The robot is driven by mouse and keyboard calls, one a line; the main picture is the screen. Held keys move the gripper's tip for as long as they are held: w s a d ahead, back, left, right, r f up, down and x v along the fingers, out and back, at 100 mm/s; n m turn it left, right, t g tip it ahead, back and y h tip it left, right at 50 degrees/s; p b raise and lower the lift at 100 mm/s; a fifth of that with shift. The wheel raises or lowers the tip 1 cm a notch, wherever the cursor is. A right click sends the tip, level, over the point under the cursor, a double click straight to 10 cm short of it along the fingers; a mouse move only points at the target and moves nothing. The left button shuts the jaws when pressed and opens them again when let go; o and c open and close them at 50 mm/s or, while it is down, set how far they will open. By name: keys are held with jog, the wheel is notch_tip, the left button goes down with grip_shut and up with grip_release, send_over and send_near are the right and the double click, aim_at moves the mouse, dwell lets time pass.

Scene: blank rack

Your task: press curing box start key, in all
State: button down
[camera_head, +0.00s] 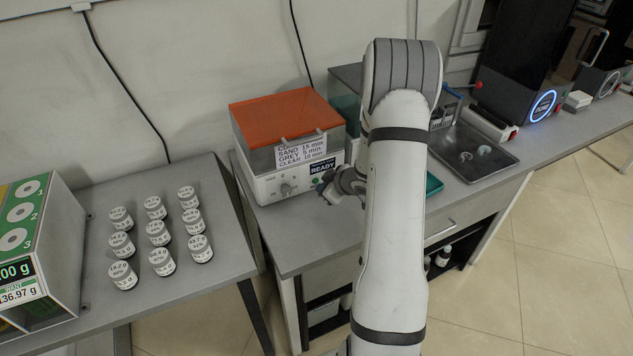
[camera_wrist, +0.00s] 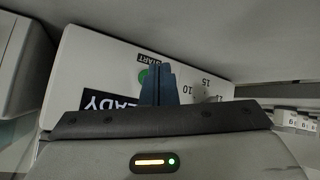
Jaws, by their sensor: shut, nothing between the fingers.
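The curing box (camera_head: 262,187) stands on the bench, with an orange lid, a white front and a dark READY display (camera_head: 322,166). In the wrist view its front panel (camera_wrist: 90,60) appears upside down, with the READY display (camera_wrist: 108,103). The green start key (camera_wrist: 143,76) shows beside the word START, partly hidden by my fingers. My gripper (camera_wrist: 158,66) is shut and empty, its dark fingertips close in front of the panel at the key. I cannot tell whether they touch it. In the head view my gripper (camera_head: 326,190) is at the box's front right, partly hidden by my arm.
A dial (camera_head: 287,189) sits left of the key on the box front. Several labelled jars (camera_head: 157,233) stand on the left table. A metal tray (camera_head: 505,165) and a dark machine with a blue ring (camera_head: 543,105) are on the bench to the right.

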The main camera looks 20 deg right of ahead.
jog(key=shift+w, duration=0.1)
jog(key=shift+w, duration=0.3)
